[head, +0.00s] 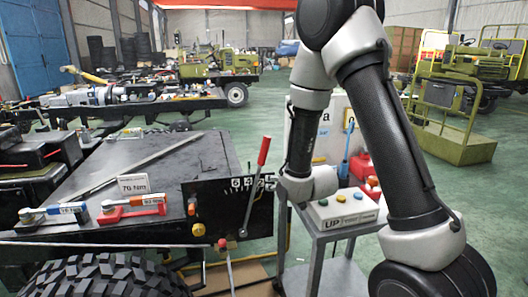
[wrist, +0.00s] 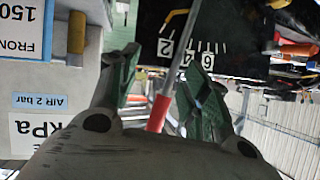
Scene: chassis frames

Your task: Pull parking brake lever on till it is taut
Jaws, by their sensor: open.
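The parking brake lever has a red grip (head: 264,151) on a thin metal rod, in front of a black panel (head: 213,216) with a white number scale. It leans slightly right at the top in the head view. In the wrist view the lever (wrist: 158,114) runs between the two green fingers of my gripper (wrist: 162,72), its red part nearer the palm. My gripper is open, with space visible on both sides of the lever. The scale (wrist: 185,54) appears upside down behind the fingertips. In the head view my fingers are hard to make out beside the wrist.
A grey cart (head: 335,228) with a button box (head: 343,208) stands right of the panel, close to my arm. Torque wrenches (head: 133,208) lie on the black deck (head: 160,172) at left. A large tyre (head: 100,275) is at front left. Open green floor lies behind.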

